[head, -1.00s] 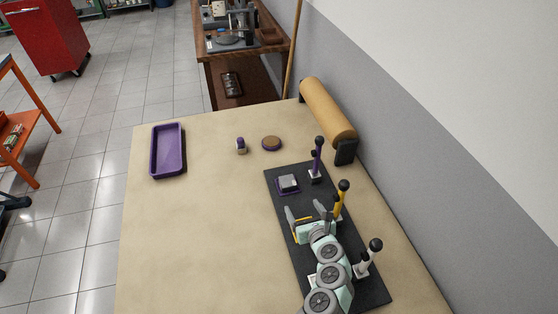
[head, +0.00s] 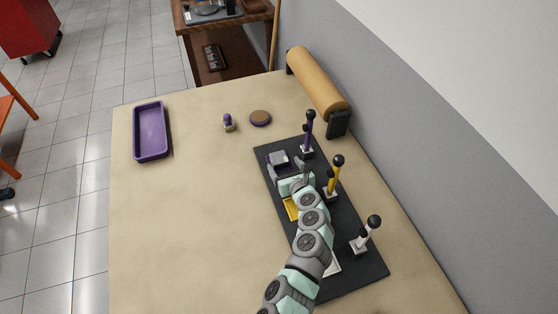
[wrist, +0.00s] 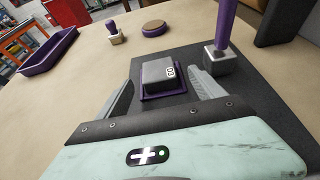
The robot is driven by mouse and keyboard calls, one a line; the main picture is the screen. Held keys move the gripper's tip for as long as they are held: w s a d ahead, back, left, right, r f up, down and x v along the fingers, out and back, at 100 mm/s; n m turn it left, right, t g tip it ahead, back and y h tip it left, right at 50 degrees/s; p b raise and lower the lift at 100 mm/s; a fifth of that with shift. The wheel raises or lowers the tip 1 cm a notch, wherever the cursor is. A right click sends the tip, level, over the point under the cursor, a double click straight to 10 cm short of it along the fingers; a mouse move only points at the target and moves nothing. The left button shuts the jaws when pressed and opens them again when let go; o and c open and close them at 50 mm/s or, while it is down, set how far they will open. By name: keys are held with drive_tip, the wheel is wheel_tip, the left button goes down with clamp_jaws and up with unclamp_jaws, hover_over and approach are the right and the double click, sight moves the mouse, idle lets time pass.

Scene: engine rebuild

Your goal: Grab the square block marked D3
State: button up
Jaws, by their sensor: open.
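I cannot tell whether the fingers touch anything. In the head view my gripper (head: 290,171) partly covers the block's near side.
A purple-handled post (wrist: 221,50) stands close right of the block. A yellow post (head: 336,175) and a white one (head: 366,233) stand along the dark mat (head: 345,265). A purple tray (head: 137,134), small stamp (head: 228,123) and round disc (head: 260,118) lie on the table.

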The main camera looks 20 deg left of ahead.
sight(281, 161)
drive_tip(key=b+x, duration=0.1)
drive_tip(key=x, duration=0.2)
drive_tip(key=shift+a+f, duration=0.25)
drive_tip(key=shift+a, duration=0.05)
drive_tip(key=shift+w+a, duration=0.15)
drive_tip(key=shift+w, duration=0.3)
drive_tip(key=shift+s, duration=0.1)
drive_tip(key=shift+c, duration=0.6)
clamp_jaws()
